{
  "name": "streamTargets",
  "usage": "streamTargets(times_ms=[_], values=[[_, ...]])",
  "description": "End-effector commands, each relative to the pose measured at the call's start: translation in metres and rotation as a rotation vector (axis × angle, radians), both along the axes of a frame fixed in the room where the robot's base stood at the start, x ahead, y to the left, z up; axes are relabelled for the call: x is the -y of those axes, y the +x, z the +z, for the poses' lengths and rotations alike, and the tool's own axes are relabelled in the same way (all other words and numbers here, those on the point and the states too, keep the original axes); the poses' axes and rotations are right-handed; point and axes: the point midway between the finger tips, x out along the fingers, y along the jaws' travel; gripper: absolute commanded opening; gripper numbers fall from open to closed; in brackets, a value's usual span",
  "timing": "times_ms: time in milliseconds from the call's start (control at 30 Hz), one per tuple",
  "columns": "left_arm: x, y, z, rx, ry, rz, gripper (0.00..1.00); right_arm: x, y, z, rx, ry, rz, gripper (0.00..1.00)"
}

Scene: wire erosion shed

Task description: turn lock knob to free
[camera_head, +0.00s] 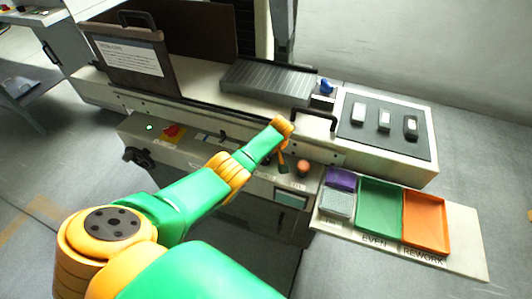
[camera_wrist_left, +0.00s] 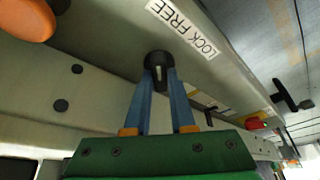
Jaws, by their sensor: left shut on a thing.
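The lock knob (camera_wrist_left: 157,60) is small and black, on the pale machine panel beside a white label (camera_wrist_left: 183,27) reading LOCK and FREE. My left gripper (camera_wrist_left: 160,76) has its two blue fingers shut on the knob, one on each side. A short light mark shows on the knob between the fingers; which word it points at I cannot tell. In the head view my green and orange left arm reaches to the panel front, and the left gripper (camera_head: 283,167) is small there; the knob is not clearly seen. My right gripper is in neither view.
An orange mushroom button (camera_head: 303,167) sits just right of the gripper; a red switch (camera_head: 173,131) is further left. A black handle (camera_head: 314,118) stands above. Green (camera_head: 381,234) and orange (camera_head: 446,224) trays lie at right, below a dark pad (camera_head: 353,130) with three small parts.

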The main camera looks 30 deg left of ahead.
Motion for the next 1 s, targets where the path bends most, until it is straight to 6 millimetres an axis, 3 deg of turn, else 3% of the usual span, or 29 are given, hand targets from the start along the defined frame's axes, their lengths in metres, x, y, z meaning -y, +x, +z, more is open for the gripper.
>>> streamTargets(times_ms=[500, 533, 633, 1000], values=[[-0.0012, 0.0016, 0.0020, 0.006, 0.003, 0.018, 0.00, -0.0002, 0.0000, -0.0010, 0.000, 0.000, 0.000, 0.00], [-0.0012, 0.0016, 0.0020, 0.006, 0.003, 0.018, 0.25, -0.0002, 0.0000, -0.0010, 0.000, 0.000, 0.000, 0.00], [-0.0010, 0.0013, 0.0017, 0.005, 0.003, 0.017, 0.52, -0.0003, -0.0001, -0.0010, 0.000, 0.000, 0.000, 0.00], [0.0014, 0.0001, 0.0085, 0.003, 0.000, 0.016, 0.53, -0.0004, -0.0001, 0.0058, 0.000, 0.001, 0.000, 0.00]])
